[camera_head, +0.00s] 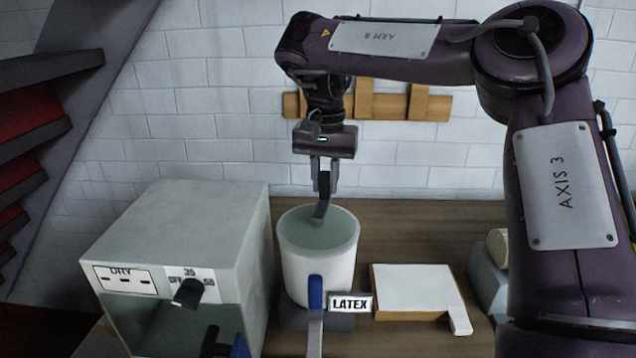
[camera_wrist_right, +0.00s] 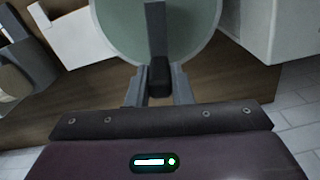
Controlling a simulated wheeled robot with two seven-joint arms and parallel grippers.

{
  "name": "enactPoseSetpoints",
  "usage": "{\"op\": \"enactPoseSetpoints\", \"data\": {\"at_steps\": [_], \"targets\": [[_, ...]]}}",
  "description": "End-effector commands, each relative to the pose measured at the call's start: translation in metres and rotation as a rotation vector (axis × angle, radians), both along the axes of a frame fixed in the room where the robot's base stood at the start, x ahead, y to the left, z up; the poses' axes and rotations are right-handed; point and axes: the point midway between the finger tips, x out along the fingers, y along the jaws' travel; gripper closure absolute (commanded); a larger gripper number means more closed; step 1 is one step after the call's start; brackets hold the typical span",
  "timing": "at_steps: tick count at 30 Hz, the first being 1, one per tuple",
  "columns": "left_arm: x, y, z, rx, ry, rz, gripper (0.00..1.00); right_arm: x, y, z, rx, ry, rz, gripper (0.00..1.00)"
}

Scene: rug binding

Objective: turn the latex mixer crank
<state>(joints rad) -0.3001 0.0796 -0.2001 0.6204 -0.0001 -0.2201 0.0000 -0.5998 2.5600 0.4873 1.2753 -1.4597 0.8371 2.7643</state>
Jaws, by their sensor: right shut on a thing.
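The latex mixer is a white round pot (camera_head: 318,273) with a pale green top surface, standing on the wooden table behind a LATEX label (camera_head: 350,304). A dark grey crank (camera_head: 321,212) rises from the middle of the pot. My right gripper (camera_head: 325,187) points down over the pot and is shut on the crank's dark upright handle. In the right wrist view the handle (camera_wrist_right: 159,80) sits between the two fingers, and the crank arm (camera_wrist_right: 156,28) extends over the green surface (camera_wrist_right: 121,32). My left gripper is not in view.
A grey-green box (camera_head: 180,232) with a DRY panel and a black knob (camera_head: 187,293) stands close left of the pot. A blue-handled tool (camera_head: 315,292) is in front of the pot. A white-topped block (camera_head: 413,288) lies right. Wooden pieces (camera_head: 400,103) are on the brick wall.

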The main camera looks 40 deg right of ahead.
Motion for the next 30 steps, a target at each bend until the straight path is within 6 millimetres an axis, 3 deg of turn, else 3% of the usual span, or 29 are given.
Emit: {"op": "enactPoseSetpoints", "data": {"at_steps": [12,28,29,30], "targets": [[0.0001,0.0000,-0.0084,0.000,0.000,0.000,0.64,-0.0090,-0.0051,-0.0007,0.002,0.003,-0.184,1.00],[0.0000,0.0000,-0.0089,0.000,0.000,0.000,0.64,-0.0102,-0.0054,-0.0007,0.003,0.004,-0.206,1.00],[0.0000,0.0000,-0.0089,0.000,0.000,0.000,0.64,-0.0102,-0.0054,-0.0008,0.003,0.004,-0.206,0.79],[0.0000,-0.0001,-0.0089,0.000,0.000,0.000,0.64,-0.0102,-0.0054,-0.0008,0.002,0.004,-0.206,0.74]]}}
